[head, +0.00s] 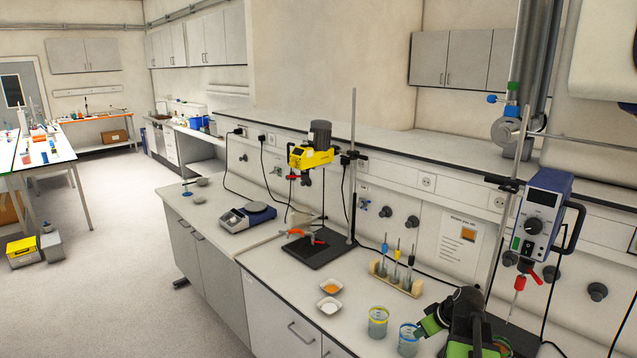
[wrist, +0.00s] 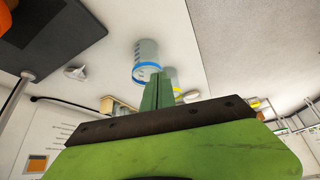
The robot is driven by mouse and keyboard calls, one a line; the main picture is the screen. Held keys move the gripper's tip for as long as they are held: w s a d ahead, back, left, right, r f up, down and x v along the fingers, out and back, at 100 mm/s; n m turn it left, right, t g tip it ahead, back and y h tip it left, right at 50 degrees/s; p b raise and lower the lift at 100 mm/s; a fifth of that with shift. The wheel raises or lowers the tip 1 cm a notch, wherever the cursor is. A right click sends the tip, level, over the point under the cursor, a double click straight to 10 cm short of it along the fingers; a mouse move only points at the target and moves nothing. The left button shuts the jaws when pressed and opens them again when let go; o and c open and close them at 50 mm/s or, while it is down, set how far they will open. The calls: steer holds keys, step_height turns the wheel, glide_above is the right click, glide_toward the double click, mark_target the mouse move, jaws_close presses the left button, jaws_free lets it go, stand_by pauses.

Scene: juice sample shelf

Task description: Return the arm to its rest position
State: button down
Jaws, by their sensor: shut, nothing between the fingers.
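My gripper (head: 432,322) is at the lower right of the head view, over the near bench. Its green fingers also show in the wrist view (wrist: 157,90), where they are together with nothing between them. In the head view the green tip appears just right of the beaker with the blue band (head: 408,340); I cannot tell the exact gap. My dark and green arm is folded at the bottom edge. In the wrist view the blue-banded beaker (wrist: 147,58) shows beyond the fingertips, and the scene looks upside down.
A yellow-banded beaker (head: 378,322), two white dishes (head: 328,306) and a rack of tubes (head: 397,278) stand nearby. A stirrer with a blue control box (head: 543,215) hangs at right. A yellow stirrer (head: 310,157) and a balance (head: 247,217) stand farther back.

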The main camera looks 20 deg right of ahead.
steer(key=w+a+f+n+g+y+b, duration=0.1)
steer(key=w+a+f, duration=0.1)
steer(key=a, duration=0.6)
steer(key=w+a+f+n+b, duration=0.1)
steer(key=w+a+f, duration=0.15)
steer(key=a, duration=0.55)
steer(key=s+a+f+n+g+b, duration=0.1)
steer(key=s+a+f+g+b, duration=0.15)
steer(key=a, duration=1.65)
steer(key=s+m, duration=0.1)
steer(key=s+f+m+g+h, duration=0.1)
steer(key=s+m, duration=0.1)
steer(key=s+m+g+h, duration=0.1)
steer(key=s+m, duration=0.1)
steer(key=shift+d+f, duration=0.25)
steer(key=shift+d, duration=0.05)
steer(key=shift+d, duration=0.1)
